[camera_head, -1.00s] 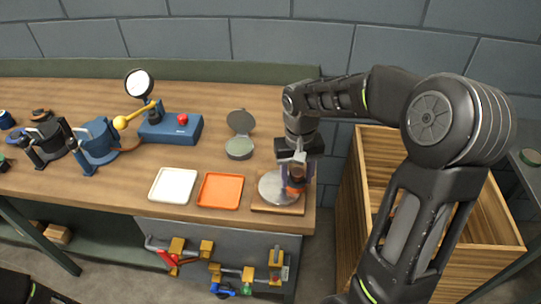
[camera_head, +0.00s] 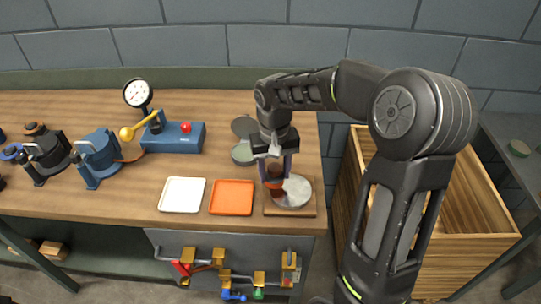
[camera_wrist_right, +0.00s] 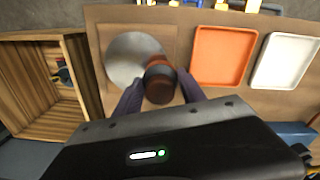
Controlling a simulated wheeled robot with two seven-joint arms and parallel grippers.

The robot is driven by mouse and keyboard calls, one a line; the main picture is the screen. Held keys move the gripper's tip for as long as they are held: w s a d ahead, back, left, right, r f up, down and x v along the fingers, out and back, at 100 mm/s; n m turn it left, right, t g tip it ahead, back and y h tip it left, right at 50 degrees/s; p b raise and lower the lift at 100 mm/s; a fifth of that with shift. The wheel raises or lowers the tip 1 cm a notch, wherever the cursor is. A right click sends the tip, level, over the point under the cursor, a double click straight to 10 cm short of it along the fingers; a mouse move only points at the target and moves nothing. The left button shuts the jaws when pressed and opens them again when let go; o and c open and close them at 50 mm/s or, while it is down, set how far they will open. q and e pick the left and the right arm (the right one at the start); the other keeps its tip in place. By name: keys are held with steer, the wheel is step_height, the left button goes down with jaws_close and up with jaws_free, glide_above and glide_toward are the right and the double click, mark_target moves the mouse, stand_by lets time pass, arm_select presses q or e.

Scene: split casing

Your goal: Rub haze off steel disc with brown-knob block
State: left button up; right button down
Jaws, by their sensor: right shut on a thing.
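The steel disc (camera_head: 297,192) lies on a square wooden board near the front right of the bench; it also shows in the wrist view (camera_wrist_right: 126,58). Its face looks pale grey; I cannot tell where haze lies. My right gripper (camera_head: 274,168) points down and is shut on the brown-knob block (camera_head: 273,185) at the disc's left edge. In the wrist view the brown knob (camera_wrist_right: 159,85) sits between the fingertips (camera_wrist_right: 160,92), overlapping the disc's edge. The block's underside is hidden, so its contact with the disc cannot be seen. My left gripper is out of view.
An orange tray (camera_head: 232,209) and a white tray (camera_head: 183,209) lie left of the board. A small round hinged case (camera_head: 242,154) stands open behind. A blue gauge device (camera_head: 175,138) is farther left. A large wooden crate (camera_head: 470,222) stands right of the bench.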

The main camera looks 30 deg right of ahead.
mark_target(276, 168)
steer(key=shift+s+d+r+p, duration=0.2)
steer(key=shift+r+p, duration=0.1)
steer(key=shift+r, duration=0.3)
steer(key=shift+r+p, duration=0.3)
steer(key=shift+r, duration=0.1)
steer(key=shift+w+a+r+p, duration=0.1)
steer(key=shift+a+r+p, duration=0.05)
steer(key=shift+r+p, duration=1.25)
steer(key=shift+r, duration=0.55)
